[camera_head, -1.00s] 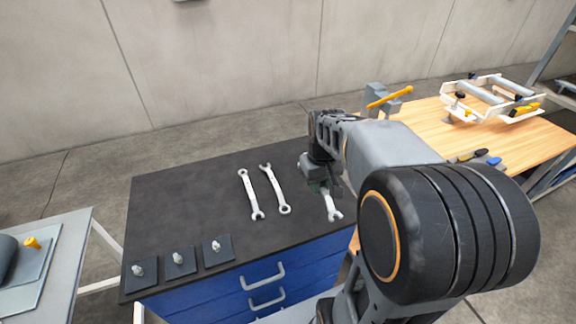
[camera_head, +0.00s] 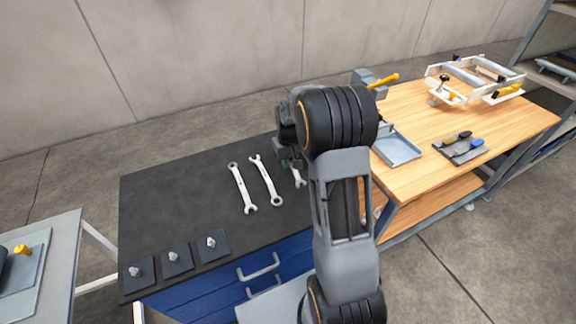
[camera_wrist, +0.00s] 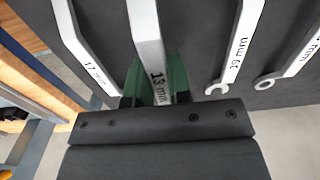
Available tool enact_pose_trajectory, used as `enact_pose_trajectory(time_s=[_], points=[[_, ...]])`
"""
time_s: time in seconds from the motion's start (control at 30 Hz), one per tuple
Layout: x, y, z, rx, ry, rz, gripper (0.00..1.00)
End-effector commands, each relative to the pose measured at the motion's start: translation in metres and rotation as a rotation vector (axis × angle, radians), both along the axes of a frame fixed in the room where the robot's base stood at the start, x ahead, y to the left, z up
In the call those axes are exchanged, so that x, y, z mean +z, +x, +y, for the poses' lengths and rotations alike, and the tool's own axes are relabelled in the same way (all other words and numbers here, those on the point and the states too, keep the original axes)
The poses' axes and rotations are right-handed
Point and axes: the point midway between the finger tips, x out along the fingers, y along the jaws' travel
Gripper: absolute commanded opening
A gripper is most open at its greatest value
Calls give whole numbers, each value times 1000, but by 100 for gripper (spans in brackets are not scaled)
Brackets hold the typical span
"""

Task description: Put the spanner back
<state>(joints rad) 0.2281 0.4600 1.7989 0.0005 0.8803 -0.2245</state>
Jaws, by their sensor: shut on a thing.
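My gripper (camera_head: 289,158) is over the right part of the dark top of the blue drawer cabinet (camera_head: 165,208), partly hidden by my arm. In the wrist view its green fingers (camera_wrist: 157,88) are shut on a spanner marked 13 mm (camera_wrist: 148,38), which runs away from the jaws. Whether it touches the top I cannot tell. A 17 mm spanner (camera_wrist: 80,42) lies to its left and a 19 mm spanner (camera_wrist: 238,45) to its right. In the head view a spanner end (camera_head: 298,177) shows below the gripper; I cannot tell which spanner it is.
Two spanners lie left of my gripper: one (camera_head: 242,188) and another (camera_head: 265,180). Three dark plates with pegs, one here (camera_head: 211,246), sit at the front left. A wooden bench (camera_head: 430,124) with a grey tray (camera_head: 397,150) stands right. The cabinet's left middle is clear.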

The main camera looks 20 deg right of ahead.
Motion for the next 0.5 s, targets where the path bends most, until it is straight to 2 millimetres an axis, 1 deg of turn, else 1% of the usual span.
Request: enact_pose_trajectory(time_s=[0.23,0.4,0.5], points=[[-10,8,-1,0,0,2,0],[-32,7,-1,0,1,3,0],[-39,7,-1,0,0,1,0]])
